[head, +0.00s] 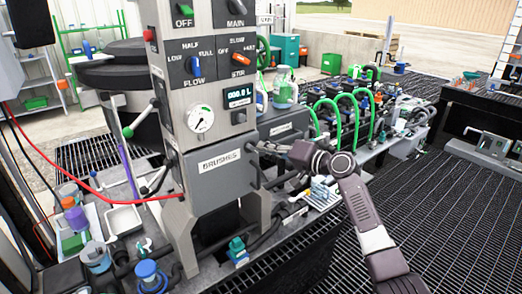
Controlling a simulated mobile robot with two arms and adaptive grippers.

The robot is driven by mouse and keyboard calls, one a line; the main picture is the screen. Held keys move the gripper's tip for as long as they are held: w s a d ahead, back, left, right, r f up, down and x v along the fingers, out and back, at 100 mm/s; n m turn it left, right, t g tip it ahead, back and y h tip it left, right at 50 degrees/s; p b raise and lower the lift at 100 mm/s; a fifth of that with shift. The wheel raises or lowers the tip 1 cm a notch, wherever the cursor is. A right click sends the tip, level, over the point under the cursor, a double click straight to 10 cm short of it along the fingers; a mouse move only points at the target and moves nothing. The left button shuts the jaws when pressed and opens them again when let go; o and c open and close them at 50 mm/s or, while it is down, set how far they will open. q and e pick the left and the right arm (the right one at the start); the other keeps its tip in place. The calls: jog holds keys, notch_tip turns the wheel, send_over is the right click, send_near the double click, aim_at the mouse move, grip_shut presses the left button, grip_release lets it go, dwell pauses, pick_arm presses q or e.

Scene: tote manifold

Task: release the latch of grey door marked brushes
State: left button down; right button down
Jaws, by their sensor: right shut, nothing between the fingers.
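The grey door marked BRUSHES (220,185) is on the lower front of the grey machine column. It looks closed, with its white label near the top. A dark part, perhaps the latch or handle, runs along the door's right edge, but I cannot make out its position. My right gripper (258,147) comes in from the right and is shut, with its tips close to the door's upper right edge. I cannot tell whether the tips touch the latch. My left gripper is not in view.
Above the door are a gauge (200,119), a digital display (238,96) and several knobs. Green and dark hoses (330,118) fill the bench to the right. Containers and a blue-capped jar (148,274) stand at lower left. Grated floor (440,215) lies open at right.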

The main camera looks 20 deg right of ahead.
jog(key=m, duration=0.1)
jog(key=f+m+b, duration=0.1)
jog(key=m, duration=0.1)
jog(key=m+y+b, duration=0.1)
jog(key=m, duration=0.1)
jog(key=shift+f+t, duration=0.25)
jog(key=shift+t, duration=0.05)
jog(key=shift+r, duration=0.1)
